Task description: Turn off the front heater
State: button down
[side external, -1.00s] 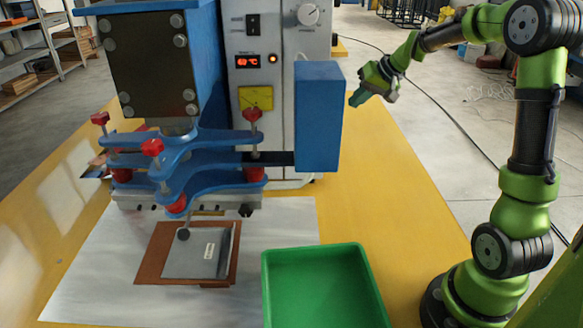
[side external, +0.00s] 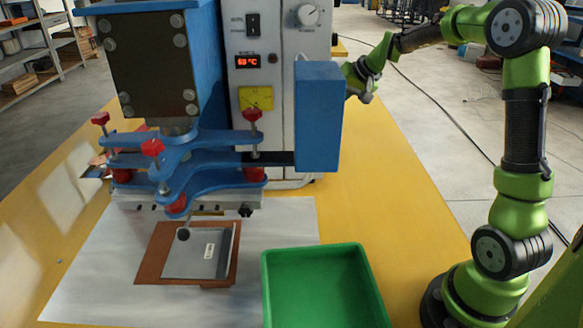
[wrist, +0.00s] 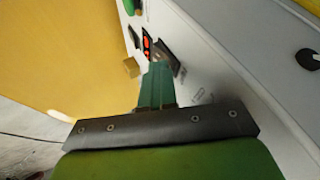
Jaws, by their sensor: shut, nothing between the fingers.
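The machine (side external: 230,110) stands on the yellow table with a temperature display (side external: 248,61) lit red and a small round lamp (side external: 272,59) beside it, now dark. My gripper (side external: 352,88) is at the machine's right side, its fingertips hidden behind the blue box. In the wrist view the shut green fingers (wrist: 159,72) reach a pale panel, with their tips at or very close to a dark switch (wrist: 168,57). Another switch (wrist: 146,42) beside it shows red-orange. I cannot tell which one is the front heater, or whether the fingers touch.
The blue box (side external: 319,115) stands between the side camera and my fingers. A green tray (side external: 375,290) is at the front right. A small tan block (wrist: 131,67) is beside the switches. The yellow table (side external: 400,190) is clear on the right.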

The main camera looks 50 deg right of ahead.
jog(key=shift+w+a+r, duration=0.1)
jog(key=shift+r, duration=0.05)
jog(key=shift+r, duration=0.7)
jog(key=d+v, duration=0.1)
jog(key=v, duration=1.1)
jog(key=shift+d, duration=0.15)
